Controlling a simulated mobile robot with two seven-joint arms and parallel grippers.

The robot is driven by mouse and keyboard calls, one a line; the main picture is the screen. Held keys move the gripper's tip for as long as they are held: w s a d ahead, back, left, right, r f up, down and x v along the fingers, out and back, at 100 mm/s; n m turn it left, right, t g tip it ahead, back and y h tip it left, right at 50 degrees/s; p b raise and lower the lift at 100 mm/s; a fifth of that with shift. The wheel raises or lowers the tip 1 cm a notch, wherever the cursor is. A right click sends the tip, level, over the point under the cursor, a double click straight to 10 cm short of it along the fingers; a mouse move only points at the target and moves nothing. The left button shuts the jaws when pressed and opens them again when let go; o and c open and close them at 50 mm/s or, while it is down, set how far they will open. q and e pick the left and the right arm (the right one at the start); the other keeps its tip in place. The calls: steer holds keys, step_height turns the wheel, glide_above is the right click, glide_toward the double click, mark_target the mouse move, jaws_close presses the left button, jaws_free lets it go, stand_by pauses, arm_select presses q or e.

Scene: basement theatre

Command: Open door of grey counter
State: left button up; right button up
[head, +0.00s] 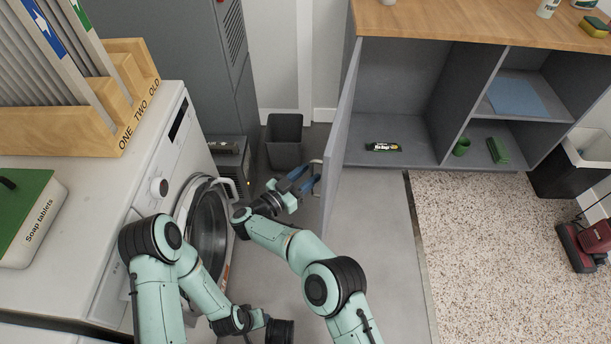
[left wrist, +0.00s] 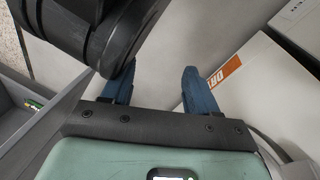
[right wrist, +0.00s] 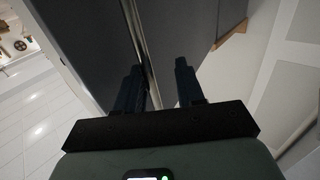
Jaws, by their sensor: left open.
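The grey counter (head: 468,105) with a wooden top stands at the upper right in the head view. Its grey door (head: 342,125) stands swung wide open on the left side, seen nearly edge-on, with the interior exposed. A pale handle (head: 317,162) shows on the door's outer side. My right gripper (head: 307,180) is beside this outer face, close to the handle; contact cannot be told. In the right wrist view its fingers (right wrist: 160,88) are apart, with grey panels beyond. My left gripper is low, away from the door; in the left wrist view its fingers (left wrist: 155,90) are open and empty.
A washing machine (head: 165,185) with an open round door (head: 208,225) is left of my right arm. A grey bin (head: 285,140) stands behind the gripper. A bag roll (head: 383,147), green cup (head: 461,147) and green block (head: 498,150) are inside the counter.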

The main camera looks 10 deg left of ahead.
steer(key=shift+s+a, duration=0.1)
arm_select(q)
steer(key=shift+t, duration=0.6)
steer(key=w+r, duration=0.1)
steer(key=w+r+p, duration=0.1)
steer(key=w, duration=0.1)
steer(key=shift+d+r+p, duration=0.2)
steer(key=shift+r+p, duration=0.1)
steer(key=shift+r, duration=0.1)
arm_select(e)
steer(key=v, duration=0.7)
steer(key=shift+s, duration=0.2)
arm_select(q)
steer(key=shift+s, duration=0.1)
arm_select(e)
steer(key=shift+a, duration=0.1)
